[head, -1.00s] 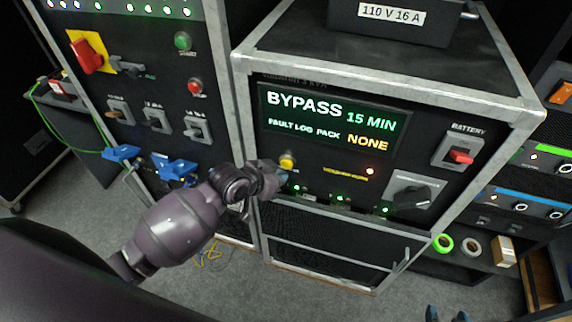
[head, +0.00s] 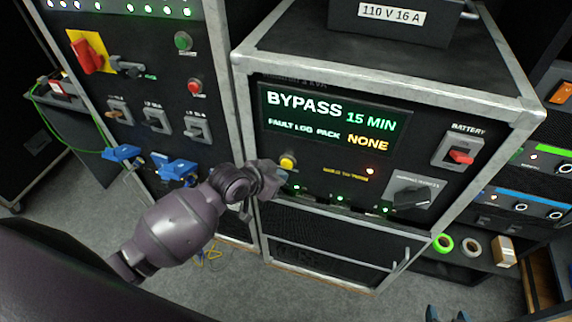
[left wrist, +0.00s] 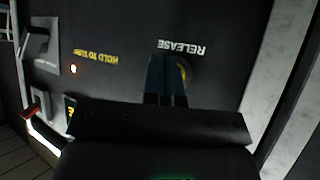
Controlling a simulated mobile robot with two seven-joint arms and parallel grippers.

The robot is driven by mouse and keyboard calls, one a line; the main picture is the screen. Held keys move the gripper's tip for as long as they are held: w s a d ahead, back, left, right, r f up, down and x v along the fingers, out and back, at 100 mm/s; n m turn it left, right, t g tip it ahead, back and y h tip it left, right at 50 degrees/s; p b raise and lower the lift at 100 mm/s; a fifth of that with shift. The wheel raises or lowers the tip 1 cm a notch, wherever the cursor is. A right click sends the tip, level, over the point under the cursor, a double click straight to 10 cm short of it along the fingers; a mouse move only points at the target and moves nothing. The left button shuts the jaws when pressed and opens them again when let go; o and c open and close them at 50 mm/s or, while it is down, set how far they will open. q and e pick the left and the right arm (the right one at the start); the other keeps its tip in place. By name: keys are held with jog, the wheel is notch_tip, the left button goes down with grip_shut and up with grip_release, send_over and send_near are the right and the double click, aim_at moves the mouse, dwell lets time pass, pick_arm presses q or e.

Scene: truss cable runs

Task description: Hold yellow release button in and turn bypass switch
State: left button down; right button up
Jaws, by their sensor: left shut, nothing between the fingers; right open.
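The yellow release button (head: 287,161) is on the black panel under the display. In the left wrist view, the button (left wrist: 185,72) is partly hidden behind my fingers. My left gripper (head: 281,174) is shut and empty, with its fingertips (left wrist: 168,62) right at the button. I cannot tell whether they touch it or whether it is pressed in. The bypass switch (head: 411,194) is a dark handle on a grey plate at the panel's lower right. It also shows in the left wrist view (left wrist: 38,43). My right gripper (head: 446,314) is open and empty at the bottom edge, far from the switch.
The display (head: 333,120) reads BYPASS 15 MIN, FAULT LOG PACK NONE. A red battery switch (head: 460,157) is at upper right. Green-lit connectors line the panel's lower edge. Tape rolls (head: 443,243) lie on a shelf at right.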

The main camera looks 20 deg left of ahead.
pick_arm(q)
jog(key=shift+w, duration=0.1)
dwell(0.6)
jog(key=shift+w, duration=0.3)
jog(key=shift+w, duration=0.5)
dwell(0.9)
pick_arm(e)
jog(key=shift+c, duration=1)
jog(key=shift+w, duration=0.1)
